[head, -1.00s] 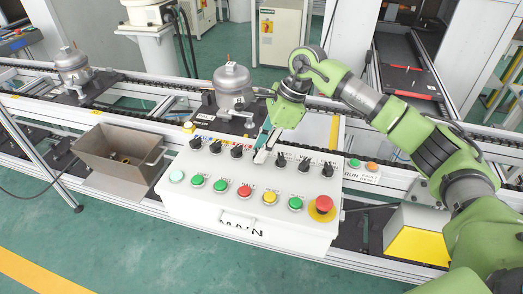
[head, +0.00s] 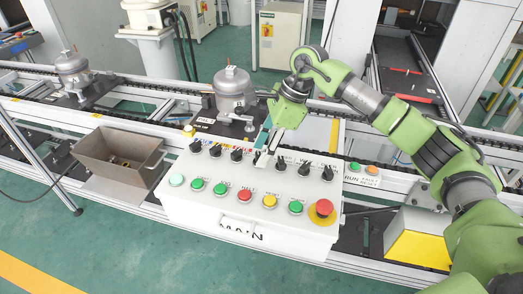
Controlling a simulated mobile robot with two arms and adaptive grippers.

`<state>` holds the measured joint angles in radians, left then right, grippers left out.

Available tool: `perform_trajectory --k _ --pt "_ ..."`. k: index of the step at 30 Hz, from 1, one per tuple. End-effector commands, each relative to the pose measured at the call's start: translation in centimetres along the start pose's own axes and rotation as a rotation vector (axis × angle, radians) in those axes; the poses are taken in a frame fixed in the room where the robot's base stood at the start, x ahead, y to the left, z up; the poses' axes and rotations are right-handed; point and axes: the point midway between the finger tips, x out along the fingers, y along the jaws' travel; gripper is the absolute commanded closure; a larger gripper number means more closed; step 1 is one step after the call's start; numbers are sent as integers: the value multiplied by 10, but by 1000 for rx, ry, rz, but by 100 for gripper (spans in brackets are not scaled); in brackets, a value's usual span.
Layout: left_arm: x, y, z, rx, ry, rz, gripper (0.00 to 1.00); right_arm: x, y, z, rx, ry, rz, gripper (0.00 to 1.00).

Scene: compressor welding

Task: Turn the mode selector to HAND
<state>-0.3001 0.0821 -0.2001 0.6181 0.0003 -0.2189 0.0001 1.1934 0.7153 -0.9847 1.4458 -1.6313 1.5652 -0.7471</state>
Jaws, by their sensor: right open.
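A white control box (head: 200,218) marked MAIN stands at the front of the conveyor. Its top has a row of black selector knobs, including knobs (head: 236,155) left of my gripper and knobs (head: 304,168) right of it. Which knob is the mode selector I cannot tell, as the labels are too small or covered. My right gripper (head: 263,156) is open, pointing down at the middle of the knob row. Its fingers hide the panel there, and I cannot tell whether they touch a knob. My left gripper is not in view.
Coloured push buttons (head: 243,195) line the panel's front, with a red emergency stop (head: 323,208) at the right. A silver compressor (head: 233,90) stands close behind the box. A brown bin (head: 105,160) sits to the left. A second compressor (head: 72,68) is farther left.

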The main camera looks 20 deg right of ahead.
Motion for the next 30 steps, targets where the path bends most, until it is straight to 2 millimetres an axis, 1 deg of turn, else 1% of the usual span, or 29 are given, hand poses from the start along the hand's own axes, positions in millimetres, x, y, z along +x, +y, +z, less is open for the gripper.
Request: perform_trajectory --k 9,12,15,18,21,30 --pt "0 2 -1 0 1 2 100 -66 -1 0 0 -1 -5 58" --pt "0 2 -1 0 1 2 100 -85 -1 0 -1 -1 -4 58" --pt "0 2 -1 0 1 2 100 -98 -1 0 0 -1 -2 58" --pt "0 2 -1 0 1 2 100 -108 0 0 -1 -1 -1 58" --pt "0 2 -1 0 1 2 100 -111 0 0 -1 -1 0 58" --pt "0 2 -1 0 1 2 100 -112 0 0 -1 0 0 58"
